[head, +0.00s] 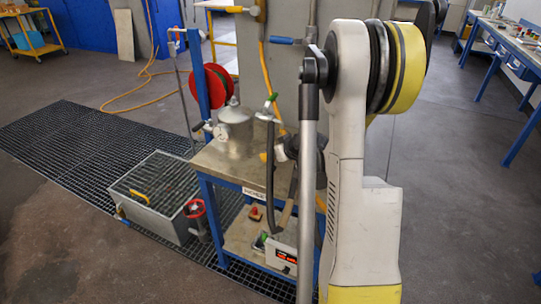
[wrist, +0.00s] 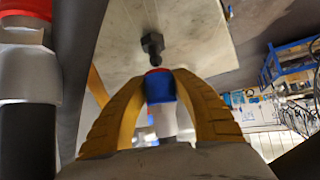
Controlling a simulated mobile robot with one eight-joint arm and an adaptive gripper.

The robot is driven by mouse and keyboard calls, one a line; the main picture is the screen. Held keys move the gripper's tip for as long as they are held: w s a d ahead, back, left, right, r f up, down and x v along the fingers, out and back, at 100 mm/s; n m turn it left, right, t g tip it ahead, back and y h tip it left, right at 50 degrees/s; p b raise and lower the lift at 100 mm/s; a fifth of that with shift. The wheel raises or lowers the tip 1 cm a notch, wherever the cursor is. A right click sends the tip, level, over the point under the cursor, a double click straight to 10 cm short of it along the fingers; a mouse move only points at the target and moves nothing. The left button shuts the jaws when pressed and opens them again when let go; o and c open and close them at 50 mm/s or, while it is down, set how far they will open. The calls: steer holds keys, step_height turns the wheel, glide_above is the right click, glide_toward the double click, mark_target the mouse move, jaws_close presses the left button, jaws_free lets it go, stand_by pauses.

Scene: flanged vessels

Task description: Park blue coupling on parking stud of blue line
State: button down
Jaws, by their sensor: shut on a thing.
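In the wrist view my gripper (wrist: 159,88) has its two yellow fingers shut around the blue coupling (wrist: 160,88). The coupling has a blue collar, a red end and a white lower body. Its red end points at a dark hex-shaped stud (wrist: 153,46) on a pale panel. The coupling's end lies close below the stud tip in the picture. I cannot tell whether they touch. In the head view my arm stands in front, and the gripper and coupling cannot be made out.
A large white part with a red band (wrist: 25,65) stands close at the wrist view's left edge. The head view shows a grey panel (head: 285,85), a steel-topped bench (head: 225,165) with a lidded vessel (head: 235,125), a red hose reel (head: 215,84) and a grey tank (head: 155,195).

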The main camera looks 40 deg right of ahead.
mark_target(271, 163)
steer(key=shift+f, duration=0.2)
stand_by(0.5)
steer(key=shift+f+b, duration=0.6)
steer(key=shift+f, duration=1)
steer(key=c, duration=1)
jaws_free()
